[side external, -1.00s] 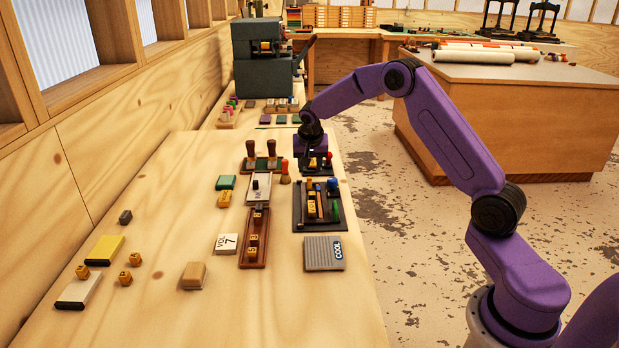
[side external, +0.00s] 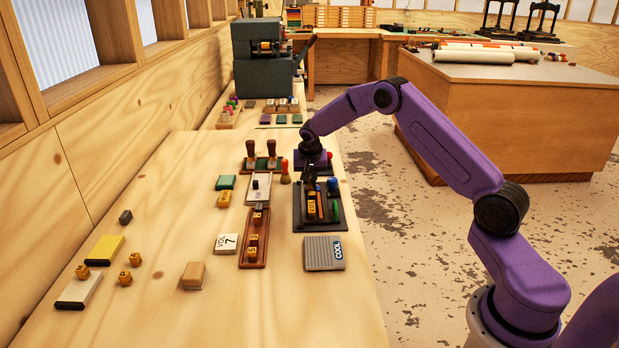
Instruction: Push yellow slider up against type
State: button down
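A black tray (side external: 301,223) lies near the table's right edge. It holds yellow type (side external: 312,207) with dark marks, beside a narrow orange strip (side external: 320,206). A blue knob (side external: 332,184) and a green piece (side external: 335,210) are at its right side. My gripper (side external: 309,177) points down over the tray's far end, just beyond the type. Its dark fingers cover that spot, so I cannot make out the yellow slider there. Contact and finger opening are too small to tell.
Left of the tray are a brown wooden tray (side external: 246,263) with yellow blocks and a white card (side external: 259,188). A grey COOL block (side external: 323,254) is in front. A red-orange peg (side external: 285,171) and two brown-handled stamps (side external: 261,155) stand behind.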

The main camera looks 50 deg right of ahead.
aim_at(310, 182)
jog(key=shift+s+a, duration=1.15)
jog(key=shift+a, duration=0.05)
jog(key=c, duration=1.1)
grip_release()
jog(key=shift+o, duration=0.2)
jog(key=v, duration=1.7)
jog(key=shift+r, duration=0.2)
jog(key=shift+s, duration=0.1)
